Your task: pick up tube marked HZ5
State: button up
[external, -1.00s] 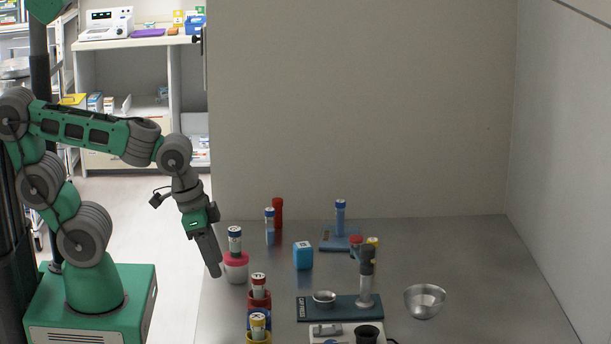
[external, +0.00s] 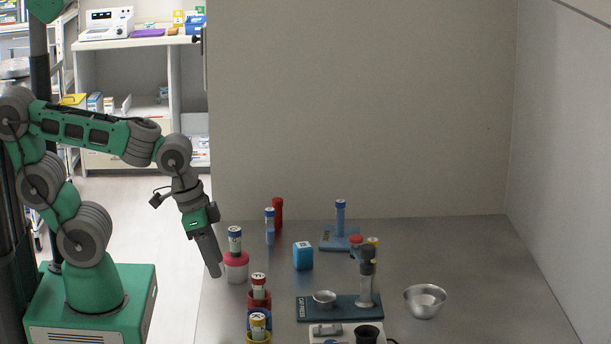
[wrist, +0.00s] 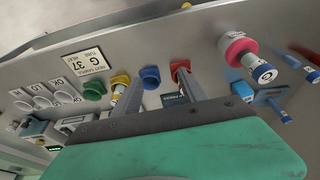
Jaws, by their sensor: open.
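Several capped tubes stand on the table; no marking reads clearly as HZ5, so I cannot tell which tube that is. A red-capped tube (external: 258,284) stands in a red holder (external: 259,299). My gripper (external: 216,272) is open and empty, pointing down just left of the pink-and-white holder. In the wrist view my gripper (wrist: 160,76) shows its fingers apart, with a blue holder (wrist: 151,78) beyond them.
A blue cube (external: 303,255), a blue stand with a tube (external: 340,240), a dark-based stand (external: 342,308) and a metal bowl (external: 425,301) occupy the table. Cards and white cups (wrist: 42,102) show in the wrist view.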

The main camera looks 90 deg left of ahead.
jog(key=shift+w, duration=0.1)
